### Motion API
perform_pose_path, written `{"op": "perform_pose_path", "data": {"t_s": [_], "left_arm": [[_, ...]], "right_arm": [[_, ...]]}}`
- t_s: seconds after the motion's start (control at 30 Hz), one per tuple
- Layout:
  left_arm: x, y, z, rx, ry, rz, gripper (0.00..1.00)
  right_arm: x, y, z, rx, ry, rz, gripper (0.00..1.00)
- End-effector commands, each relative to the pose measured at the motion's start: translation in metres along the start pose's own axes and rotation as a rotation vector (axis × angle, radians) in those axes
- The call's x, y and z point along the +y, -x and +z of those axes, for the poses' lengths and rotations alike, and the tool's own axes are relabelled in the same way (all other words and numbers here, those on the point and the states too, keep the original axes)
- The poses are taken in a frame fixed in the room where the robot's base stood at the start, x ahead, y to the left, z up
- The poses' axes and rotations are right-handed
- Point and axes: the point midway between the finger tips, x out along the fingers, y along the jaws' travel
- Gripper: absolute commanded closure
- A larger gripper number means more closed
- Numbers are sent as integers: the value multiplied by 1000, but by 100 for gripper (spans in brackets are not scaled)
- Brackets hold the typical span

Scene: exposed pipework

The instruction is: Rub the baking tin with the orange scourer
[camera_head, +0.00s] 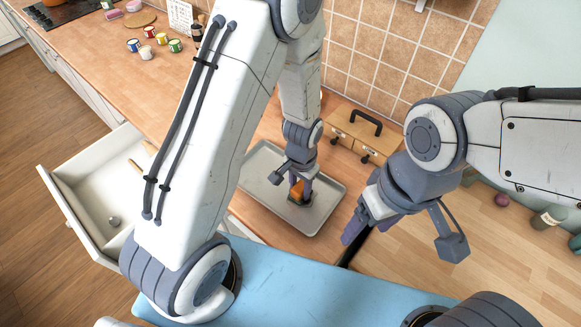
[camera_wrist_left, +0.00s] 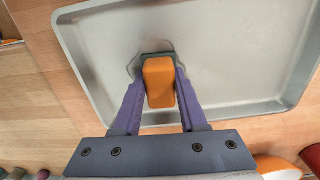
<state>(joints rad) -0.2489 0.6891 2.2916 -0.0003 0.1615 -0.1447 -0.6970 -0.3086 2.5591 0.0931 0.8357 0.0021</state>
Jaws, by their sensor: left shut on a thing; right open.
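The baking tin (camera_head: 262,160) is a shallow grey metal tray lying on the wooden worktop; it also fills much of the left wrist view (camera_wrist_left: 235,55). My left gripper (camera_head: 302,188) is low over the tin, shut on the orange scourer (camera_wrist_left: 159,82). The scourer also shows between the fingers in the head view (camera_head: 297,189). My right gripper (camera_head: 365,217) is open and empty, right of the tin.
A wooden box with a black handle (camera_head: 352,137) stands behind the tin near the tiled wall. An open white drawer (camera_head: 85,185) juts out at the left. Several small coloured pots (camera_head: 148,52) stand at the back left. Several items lie on the floor at the right.

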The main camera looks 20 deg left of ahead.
Motion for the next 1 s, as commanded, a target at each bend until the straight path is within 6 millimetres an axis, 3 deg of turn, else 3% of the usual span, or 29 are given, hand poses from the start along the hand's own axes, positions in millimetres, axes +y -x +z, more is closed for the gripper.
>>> {"op": "perform_pose_path", "data": {"t_s": [0.1,0.23,0.8,1.0], "left_arm": [[-4,-1,-1,0,-12,0,100],[-5,25,-1,5,-12,-1,100],[-4,73,-1,1,-13,0,100],[-3,81,-1,1,-14,0,100]], "right_arm": [[0,1,0,0,0,0,27],[-1,16,0,0,0,0,27],[-4,60,-3,0,5,0,27],[-5,66,-3,0,7,0,27]]}}
